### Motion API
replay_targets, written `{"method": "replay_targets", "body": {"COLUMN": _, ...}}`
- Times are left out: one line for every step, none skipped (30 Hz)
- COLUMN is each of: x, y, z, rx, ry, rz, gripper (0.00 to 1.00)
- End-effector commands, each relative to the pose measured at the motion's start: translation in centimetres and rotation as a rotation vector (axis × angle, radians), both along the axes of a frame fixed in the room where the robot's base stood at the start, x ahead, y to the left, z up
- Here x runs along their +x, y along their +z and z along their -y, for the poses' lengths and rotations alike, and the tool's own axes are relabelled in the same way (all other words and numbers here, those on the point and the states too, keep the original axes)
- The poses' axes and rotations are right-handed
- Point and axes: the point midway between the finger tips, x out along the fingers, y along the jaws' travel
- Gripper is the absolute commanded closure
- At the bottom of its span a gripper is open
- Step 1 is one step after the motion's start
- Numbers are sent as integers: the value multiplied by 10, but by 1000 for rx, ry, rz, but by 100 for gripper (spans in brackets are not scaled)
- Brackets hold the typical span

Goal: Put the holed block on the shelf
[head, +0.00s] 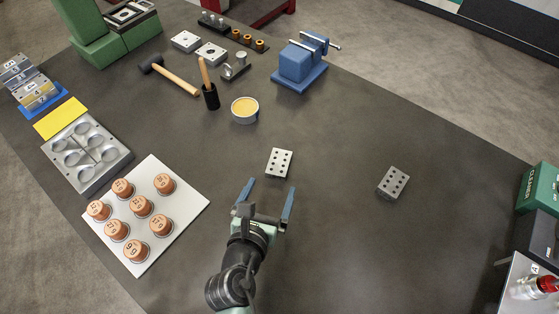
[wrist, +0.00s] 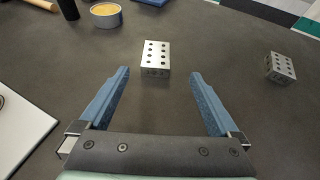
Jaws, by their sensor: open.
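Two grey metal blocks with rows of dark holes lie on the dark table. The nearer holed block (head: 279,163) is just beyond my gripper (head: 267,187) in the head view. In the wrist view this holed block (wrist: 156,59) sits ahead of and between the blue fingers of my gripper (wrist: 160,72), apart from them. My gripper is open and empty. The second holed block (head: 393,182) lies farther right; it also shows at the right of the wrist view (wrist: 280,67). I cannot make out a shelf for certain.
A white board (head: 190,207) with several numbered copper-coloured cylinders lies left of my gripper. A small stand (head: 515,270) is at the right edge. The table between the blocks is clear.

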Motion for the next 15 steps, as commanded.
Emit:
{"method": "replay_targets", "body": {"x": 10, "y": -2, "z": 4, "rx": 0, "ry": -4, "rz": 3, "gripper": 3}}
{"method": "replay_targets", "body": {"x": 16, "y": -4, "z": 5, "rx": 1, "ry": -4, "rz": 4, "gripper": 3}}
{"method": "replay_targets", "body": {"x": 23, "y": -8, "z": 6, "rx": 1, "ry": -3, "rz": 4, "gripper": 3}}
{"method": "replay_targets", "body": {"x": 28, "y": -10, "z": 7, "rx": 1, "ry": -4, "rz": 3, "gripper": 3}}
{"method": "replay_targets", "body": {"x": 32, "y": -11, "z": 8, "rx": 2, "ry": -4, "rz": 4, "gripper": 3}}
{"method": "replay_targets", "body": {"x": 38, "y": -14, "z": 10, "rx": 3, "ry": -4, "rz": 4, "gripper": 3}}
{"method": "replay_targets", "body": {"x": 42, "y": -16, "z": 10, "rx": 3, "ry": -4, "rz": 4, "gripper": 3}}
{"method": "replay_targets", "body": {"x": 45, "y": -17, "z": 11, "rx": 3, "ry": -3, "rz": 5, "gripper": 3}}
{"method": "replay_targets", "body": {"x": 49, "y": -19, "z": 12, "rx": 3, "ry": -3, "rz": 4, "gripper": 3}}
{"method": "replay_targets", "body": {"x": 51, "y": -20, "z": 12, "rx": 4, "ry": -3, "rz": 4, "gripper": 3}}
{"method": "replay_targets", "body": {"x": 53, "y": -20, "z": 13, "rx": 4, "ry": -3, "rz": 4, "gripper": 3}}
{"method": "replay_targets", "body": {"x": 55, "y": -21, "z": 13, "rx": 4, "ry": -3, "rz": 4, "gripper": 3}}
{"method": "replay_targets", "body": {"x": 56, "y": -22, "z": 13, "rx": 5, "ry": -3, "rz": 3, "gripper": 3}}
{"method": "replay_targets", "body": {"x": 57, "y": -23, "z": 14, "rx": 4, "ry": -3, "rz": 4, "gripper": 3}}
{"method": "replay_targets", "body": {"x": 59, "y": -23, "z": 14, "rx": 5, "ry": -4, "rz": 4, "gripper": 3}}
